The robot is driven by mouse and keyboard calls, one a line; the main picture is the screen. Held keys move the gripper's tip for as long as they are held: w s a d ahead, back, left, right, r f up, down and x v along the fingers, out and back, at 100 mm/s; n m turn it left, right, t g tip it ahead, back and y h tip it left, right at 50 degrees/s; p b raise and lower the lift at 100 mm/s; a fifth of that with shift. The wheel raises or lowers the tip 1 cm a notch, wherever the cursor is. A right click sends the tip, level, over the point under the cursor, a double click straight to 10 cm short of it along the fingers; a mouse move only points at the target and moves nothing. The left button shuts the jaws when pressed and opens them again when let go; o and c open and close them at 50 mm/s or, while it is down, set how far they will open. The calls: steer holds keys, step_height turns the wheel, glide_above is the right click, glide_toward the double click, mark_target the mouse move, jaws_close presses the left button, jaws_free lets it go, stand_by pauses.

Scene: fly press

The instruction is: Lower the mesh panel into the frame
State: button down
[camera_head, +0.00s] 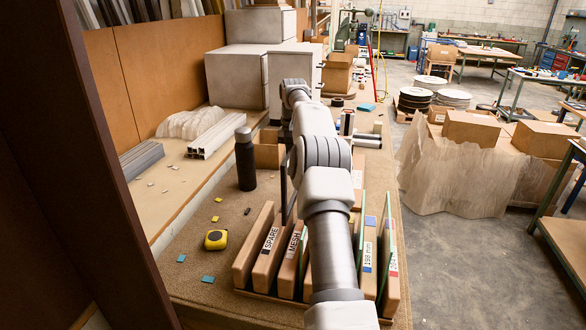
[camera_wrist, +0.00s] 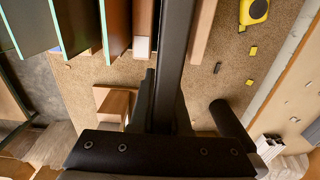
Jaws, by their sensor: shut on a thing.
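A thin dark panel, seen nearly edge-on, stands upright in the head view (camera_head: 284,186) and in the wrist view (camera_wrist: 176,60). My gripper (camera_wrist: 165,112) is shut on it; in the head view my arm hides the jaws. The wooden frame (camera_head: 242,262) is a row of upright slats on the bench, with labels SPARE, MESH (camera_head: 294,243) and 198 mm. The panel's lower end shows close to the far ends of the SPARE and MESH slats. In the wrist view it runs between two slats. I cannot tell whether it touches them or how deep it sits.
Green-edged panes (camera_head: 304,255) stand among the slats. A black bottle (camera_head: 245,160) and an open cardboard box (camera_head: 269,152) stand beyond the frame. A yellow tape measure (camera_head: 216,239) and small chips lie to its left.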

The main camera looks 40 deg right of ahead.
step_height(320, 180, up, 8)
steer(key=p, duration=0.8)
step_height(320, 180, up, 3)
steer(key=shift+w+r, duration=0.1)
steer(key=shift+r, duration=0.75)
